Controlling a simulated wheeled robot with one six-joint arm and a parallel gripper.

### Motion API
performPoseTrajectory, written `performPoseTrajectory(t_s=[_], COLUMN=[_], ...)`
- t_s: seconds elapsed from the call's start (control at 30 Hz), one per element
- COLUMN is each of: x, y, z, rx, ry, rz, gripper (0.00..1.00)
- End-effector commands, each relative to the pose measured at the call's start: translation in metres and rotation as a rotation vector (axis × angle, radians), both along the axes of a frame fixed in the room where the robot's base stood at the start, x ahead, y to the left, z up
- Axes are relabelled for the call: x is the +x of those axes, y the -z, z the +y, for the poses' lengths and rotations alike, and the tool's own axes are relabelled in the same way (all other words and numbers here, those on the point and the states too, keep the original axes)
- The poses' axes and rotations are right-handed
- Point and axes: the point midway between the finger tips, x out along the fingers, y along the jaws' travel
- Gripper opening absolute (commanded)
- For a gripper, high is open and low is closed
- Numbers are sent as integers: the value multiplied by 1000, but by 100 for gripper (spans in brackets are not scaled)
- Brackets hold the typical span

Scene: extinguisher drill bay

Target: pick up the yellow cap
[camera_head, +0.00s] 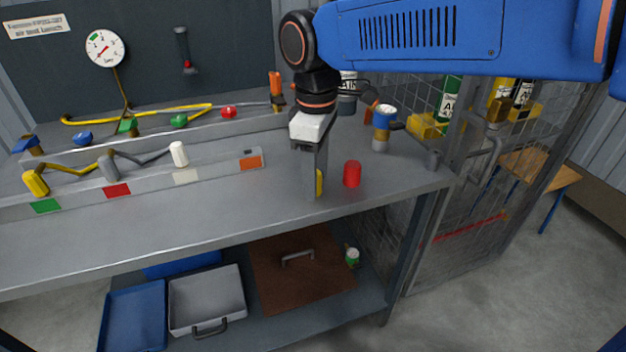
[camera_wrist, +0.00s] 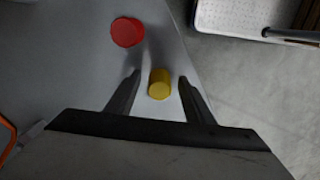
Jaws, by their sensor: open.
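The yellow cap (camera_head: 319,183) stands on the grey workbench, mostly hidden behind my gripper in the head view. In the wrist view the yellow cap (camera_wrist: 160,84) shows between the two open fingers, with a gap on each side. My gripper (camera_head: 314,190) points down over the bench near its front edge, and its fingers (camera_wrist: 157,86) are open and empty. I cannot tell exactly how far the fingertips are above the bench top.
A red cap (camera_head: 352,174) stands close to the right of the yellow one; it also shows in the wrist view (camera_wrist: 127,32). A strip with coloured labels (camera_head: 188,176) and a hose lies to the left. A wire cage (camera_head: 470,200) stands to the right. The front-left bench top is clear.

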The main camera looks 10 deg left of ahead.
Motion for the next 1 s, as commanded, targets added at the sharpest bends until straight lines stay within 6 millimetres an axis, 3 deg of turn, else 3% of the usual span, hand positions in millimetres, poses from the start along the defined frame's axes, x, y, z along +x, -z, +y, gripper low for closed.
performPoseTrajectory(t_s=[0.2, 0.4, 0.77, 1.0], x=[0, 0, 0, 0], y=[1, 1, -5, -42], z=[0, 0, 0, 0], rx=[0, 0, 0, 2], ry=[0, 0, 0, 0], rz=[0, 0, 0, -2], gripper=[48, 4, 4, 4])
